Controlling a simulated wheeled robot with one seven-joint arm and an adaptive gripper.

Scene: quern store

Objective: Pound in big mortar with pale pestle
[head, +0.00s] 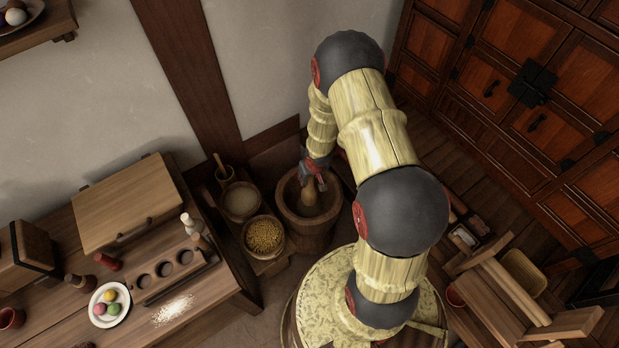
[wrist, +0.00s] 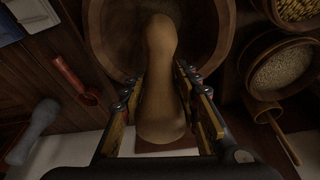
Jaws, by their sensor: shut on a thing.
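The big mortar (head: 297,232) is a deep wooden tub on the floor against the wall; its round rim also shows in the wrist view (wrist: 97,40). My gripper (head: 312,178) is over the mortar's mouth. In the wrist view my gripper (wrist: 160,100) is shut on the pale pestle (wrist: 160,85), a tan wooden club gripped around its middle. The pestle's far rounded end lies over the mortar's interior. In the head view the pestle (head: 310,193) shows below my gripper inside the mouth. Whether it touches the bottom is hidden.
Beside the mortar stand a tub of yellow grain (head: 263,236) and a tub of pale grain (head: 240,202). A grey pestle-like object (wrist: 35,130) and a red-handled item (wrist: 75,80) lie left in the wrist view. A worktable (head: 220,300) and a wooden cabinet (head: 530,90) flank the space.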

